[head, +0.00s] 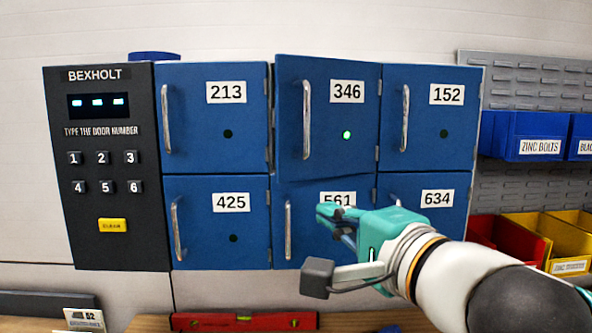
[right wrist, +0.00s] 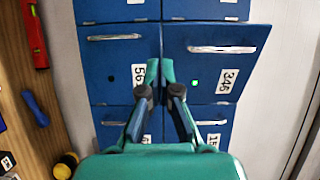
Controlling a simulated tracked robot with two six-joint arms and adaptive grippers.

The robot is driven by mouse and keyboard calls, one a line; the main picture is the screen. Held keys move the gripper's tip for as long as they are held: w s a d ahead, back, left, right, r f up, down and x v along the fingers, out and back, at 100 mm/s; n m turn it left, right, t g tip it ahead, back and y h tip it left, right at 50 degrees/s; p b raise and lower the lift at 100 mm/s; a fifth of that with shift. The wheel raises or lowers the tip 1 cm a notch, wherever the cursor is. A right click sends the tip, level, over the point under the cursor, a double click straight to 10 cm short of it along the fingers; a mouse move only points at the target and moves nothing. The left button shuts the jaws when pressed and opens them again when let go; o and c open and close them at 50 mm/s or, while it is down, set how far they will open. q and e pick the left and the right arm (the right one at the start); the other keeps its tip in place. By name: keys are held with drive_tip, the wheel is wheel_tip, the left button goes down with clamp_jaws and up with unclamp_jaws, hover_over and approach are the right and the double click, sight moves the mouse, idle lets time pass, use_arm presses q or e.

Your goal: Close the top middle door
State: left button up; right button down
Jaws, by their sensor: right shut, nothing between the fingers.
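The top middle door (head: 328,110) is the blue one labelled 346, with a green light lit and a silver handle on its left. It stands slightly ajar, its left edge swung out and its hinges on the right. It also shows in the right wrist view (right wrist: 211,70), turned sideways. My right gripper (head: 328,212) is shut and empty, in front of door 561 and just below door 346. In the right wrist view its fingertips (right wrist: 160,70) are near the line between the two doors. Whether they touch anything I cannot tell. My left gripper is not in view.
The other doors, such as 213 (head: 200,120), 152 (head: 430,120) and 425 (head: 210,210), look shut. A black keypad panel (head: 110,200) is on the left. A red level (head: 245,321) lies on the bench below. Blue, red and yellow bins are on the right.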

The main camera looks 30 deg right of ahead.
drive_tip(key=d, duration=0.1)
approach(290, 181)
drive_tip(key=w, duration=0.7)
drive_tip(key=shift+w+d+r, duration=0.1)
drive_tip(key=shift+w+d, duration=0.05)
drive_tip(key=shift+d, duration=0.05)
